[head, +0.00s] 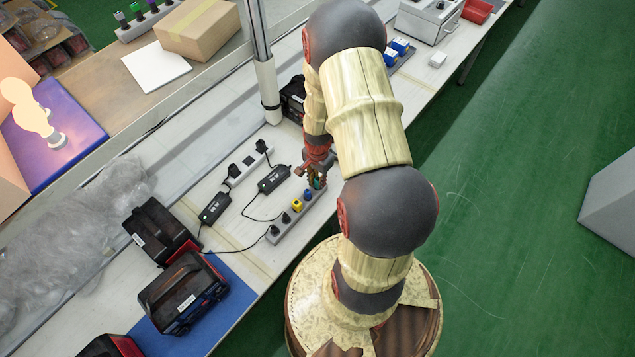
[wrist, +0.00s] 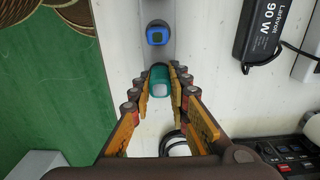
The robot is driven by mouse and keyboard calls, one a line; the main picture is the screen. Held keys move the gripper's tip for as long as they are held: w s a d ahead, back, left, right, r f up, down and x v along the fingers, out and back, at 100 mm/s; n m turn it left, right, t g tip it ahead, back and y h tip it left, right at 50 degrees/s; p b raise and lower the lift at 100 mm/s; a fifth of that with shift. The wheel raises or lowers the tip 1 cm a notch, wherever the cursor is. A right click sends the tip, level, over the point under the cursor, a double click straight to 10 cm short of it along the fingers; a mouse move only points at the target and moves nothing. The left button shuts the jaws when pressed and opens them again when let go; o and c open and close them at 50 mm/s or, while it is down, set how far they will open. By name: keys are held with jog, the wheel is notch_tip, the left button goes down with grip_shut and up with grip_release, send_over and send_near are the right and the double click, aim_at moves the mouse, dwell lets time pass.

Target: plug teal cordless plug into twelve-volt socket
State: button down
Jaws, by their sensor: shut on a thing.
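The teal cordless plug (wrist: 160,82) is between the two fingers of my gripper (wrist: 161,88), which is shut on it. I cannot make out which socket is the twelve-volt one. The plug hides the strip under it, so I cannot tell whether they touch.
A yellow plug (head: 297,205) and black plugs sit along the strip. Black chargers (head: 273,179) with cables lie beside it, near a second white strip (head: 246,165). Black battery packs (head: 183,291) stand at lower left. A white post (head: 268,92) rises behind my arm.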

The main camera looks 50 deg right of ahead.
aim_at(318, 179)
jog(key=shift+r, duration=0.15)
jog(key=shift+r+p, duration=2.1)
jog(key=shift+r, duration=0.8)
